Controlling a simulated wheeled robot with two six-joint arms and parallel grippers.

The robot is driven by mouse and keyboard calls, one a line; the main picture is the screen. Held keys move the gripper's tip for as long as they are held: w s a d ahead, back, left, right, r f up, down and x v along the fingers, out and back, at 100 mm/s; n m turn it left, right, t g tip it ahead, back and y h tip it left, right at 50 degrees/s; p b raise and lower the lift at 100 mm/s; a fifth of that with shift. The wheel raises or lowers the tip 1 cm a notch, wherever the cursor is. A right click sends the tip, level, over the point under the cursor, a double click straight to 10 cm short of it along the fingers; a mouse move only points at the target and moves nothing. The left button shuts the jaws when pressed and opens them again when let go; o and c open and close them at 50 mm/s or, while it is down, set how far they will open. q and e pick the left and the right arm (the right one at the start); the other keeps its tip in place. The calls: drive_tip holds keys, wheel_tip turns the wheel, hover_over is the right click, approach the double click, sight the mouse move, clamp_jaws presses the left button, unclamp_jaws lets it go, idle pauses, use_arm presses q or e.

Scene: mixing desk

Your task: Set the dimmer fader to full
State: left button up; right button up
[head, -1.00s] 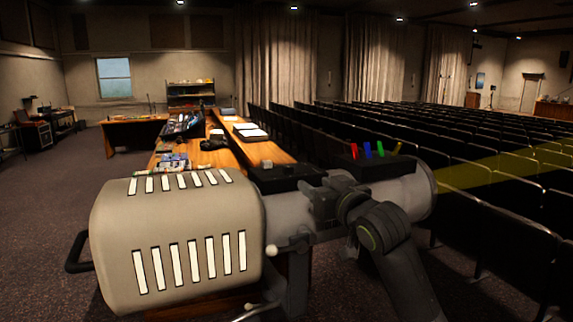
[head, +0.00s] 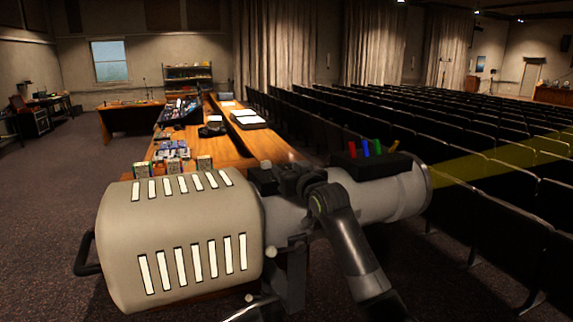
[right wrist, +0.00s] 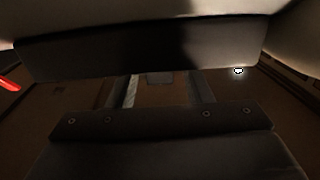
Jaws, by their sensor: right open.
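A follow-spot-like lamp with a cream slotted housing (head: 185,240) and grey barrel (head: 395,195) fills the lower head view. A small black box (head: 262,186) sits on top behind the housing, with a small grey knob (head: 267,164) that may be the dimmer fader. My right gripper (head: 284,175) is at the right end of this box, largely covering it. In the right wrist view the gripper's fingers (right wrist: 168,92) are apart, with a small greyish block (right wrist: 160,78) showing between them. Contact cannot be told. My left gripper is not in view.
A second black box (head: 370,168) with several coloured levers (head: 366,148) stands on the barrel right of my gripper. A handle (head: 82,255) sticks out at the lamp's left. Behind are a long wooden desk (head: 225,150) and rows of seats (head: 430,150). The carpet at left is clear.

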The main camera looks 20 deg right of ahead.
drive_tip(key=shift+w+a, duration=0.1)
drive_tip(key=shift+w, duration=0.45)
clamp_jaws()
